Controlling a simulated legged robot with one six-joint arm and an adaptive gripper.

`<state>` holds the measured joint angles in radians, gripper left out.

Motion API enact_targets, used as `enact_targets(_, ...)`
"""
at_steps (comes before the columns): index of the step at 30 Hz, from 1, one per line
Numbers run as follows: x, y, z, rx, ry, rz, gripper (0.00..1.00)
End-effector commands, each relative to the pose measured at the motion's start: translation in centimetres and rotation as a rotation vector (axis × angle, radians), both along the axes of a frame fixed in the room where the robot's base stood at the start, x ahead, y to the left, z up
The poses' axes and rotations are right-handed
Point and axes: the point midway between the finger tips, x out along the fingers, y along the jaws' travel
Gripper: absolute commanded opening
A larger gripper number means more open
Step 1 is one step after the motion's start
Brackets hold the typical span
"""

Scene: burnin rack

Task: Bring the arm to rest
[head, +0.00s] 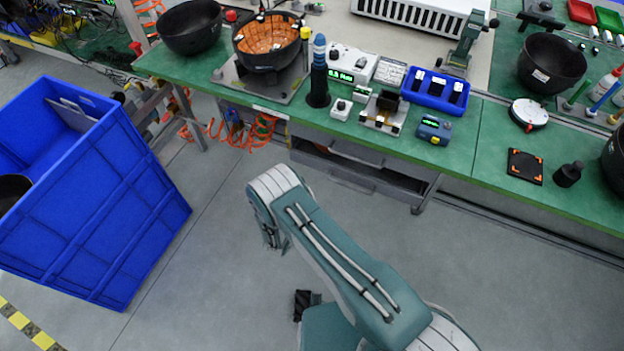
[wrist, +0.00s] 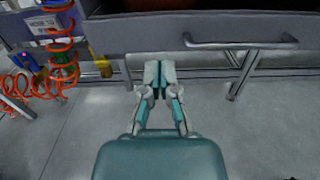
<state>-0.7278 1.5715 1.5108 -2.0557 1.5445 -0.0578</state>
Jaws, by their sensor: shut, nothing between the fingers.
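My gripper (wrist: 159,80) shows in the wrist view with its two fingers together and nothing between them. It points toward the drawer unit under the bench. In the head view my teal and white arm is folded in front of the bench. Its near links bend up and then down, and a dark end part (head: 307,303) shows beside the lower link. I cannot make out the gripper's fingers in the head view. My arm holds nothing and touches nothing that I can see.
A green workbench (head: 460,165) carries bowls, instruments and a blue tray (head: 435,91). A grey drawer (wrist: 200,33) with a handle (wrist: 240,42) lies ahead. A large blue bin (head: 95,215) stands at left. Orange coiled hoses (wrist: 62,60) hang under the bench. Grey floor is clear between.

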Motion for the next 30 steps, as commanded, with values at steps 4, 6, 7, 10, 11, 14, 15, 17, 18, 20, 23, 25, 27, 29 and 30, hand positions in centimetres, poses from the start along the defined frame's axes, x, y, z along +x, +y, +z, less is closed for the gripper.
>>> enact_targets(4,-2.3,1.0,0.0,-0.001,0.000,0.004,0.00)
enact_targets(6,-3.0,1.1,0.0,0.000,0.000,0.002,0.00)
enact_targets(7,-3.2,1.2,0.1,0.001,0.001,0.002,0.00)
enact_targets(10,-3.6,1.2,0.1,0.002,-0.001,0.001,0.00)
enact_targets(11,-3.6,1.2,0.1,0.002,-0.001,0.000,0.00)
enact_targets(14,-3.6,1.2,0.1,0.002,-0.001,0.000,0.00)
enact_targets(15,-3.6,1.2,0.1,0.002,-0.001,-0.001,0.00)
enact_targets(17,-3.4,1.2,0.4,0.006,-0.002,-0.009,0.00)
enact_targets(18,-3.1,1.0,0.9,0.013,-0.006,-0.024,0.00)
enact_targets(20,-2.5,0.7,2.3,0.033,-0.013,-0.063,0.00)
enact_targets(23,-1.0,-0.8,5.8,0.088,-0.025,-0.170,0.00)
enact_targets(25,-0.1,-2.2,8.6,0.136,-0.035,-0.257,0.00)
enact_targets(27,0.5,-3.6,11.2,0.186,-0.044,-0.342,0.00)
enact_targets(29,0.9,-4.9,13.4,0.232,-0.051,-0.413,0.00)
enact_targets(30,1.0,-5.8,14.9,0.262,-0.056,-0.460,0.00)
